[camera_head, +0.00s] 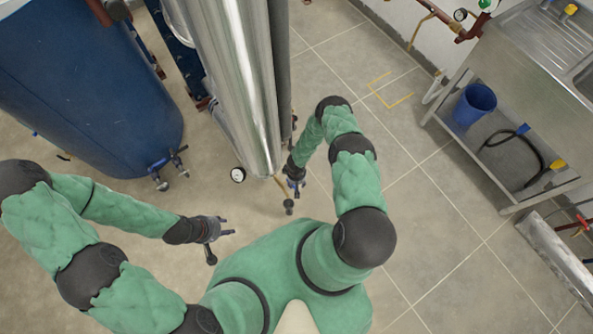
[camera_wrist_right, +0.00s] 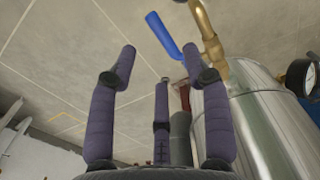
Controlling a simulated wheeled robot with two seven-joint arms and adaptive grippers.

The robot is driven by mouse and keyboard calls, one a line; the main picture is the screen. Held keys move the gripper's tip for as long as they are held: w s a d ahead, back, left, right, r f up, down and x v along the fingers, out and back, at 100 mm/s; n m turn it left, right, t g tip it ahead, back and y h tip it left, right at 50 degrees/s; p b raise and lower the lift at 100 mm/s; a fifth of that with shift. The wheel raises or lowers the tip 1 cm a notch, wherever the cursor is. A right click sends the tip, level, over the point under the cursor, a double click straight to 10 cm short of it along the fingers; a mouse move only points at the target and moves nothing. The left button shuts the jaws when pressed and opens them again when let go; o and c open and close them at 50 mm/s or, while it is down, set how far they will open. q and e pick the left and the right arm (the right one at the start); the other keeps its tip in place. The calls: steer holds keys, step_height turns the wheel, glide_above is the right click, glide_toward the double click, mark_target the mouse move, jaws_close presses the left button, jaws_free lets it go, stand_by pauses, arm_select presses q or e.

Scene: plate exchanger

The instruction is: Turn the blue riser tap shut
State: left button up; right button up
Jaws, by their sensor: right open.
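The blue tap lever (camera_wrist_right: 163,35) shows at the top of the right wrist view, slanting from upper left down to a brass pipe fitting (camera_wrist_right: 210,42). My right gripper (camera_wrist_right: 160,55) is open, its fingers spread and empty. The lever appears just above the fingertips, between the left and right fingers in the picture, with no contact visible. In the head view my right gripper (camera_head: 295,187) is beside the lower end of the steel cylinder; the lever cannot be told apart there. My left gripper (camera_head: 221,245) is open and empty, away from the tap.
The shiny steel cylinder (camera_head: 238,75) with a gauge (camera_head: 238,174) stands close to my right gripper. A blue tank (camera_head: 85,85) with valves (camera_head: 168,165) is at left. A steel sink bench (camera_head: 500,80) with a blue bucket (camera_head: 474,104) is at right. Tiled floor between is clear.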

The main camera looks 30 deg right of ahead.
step_height(320, 180, down, 6)
steer(key=b, duration=0.2)
steer(key=shift+f+b, duration=0.1)
steer(key=shift+b, duration=0.2)
jaws_close()
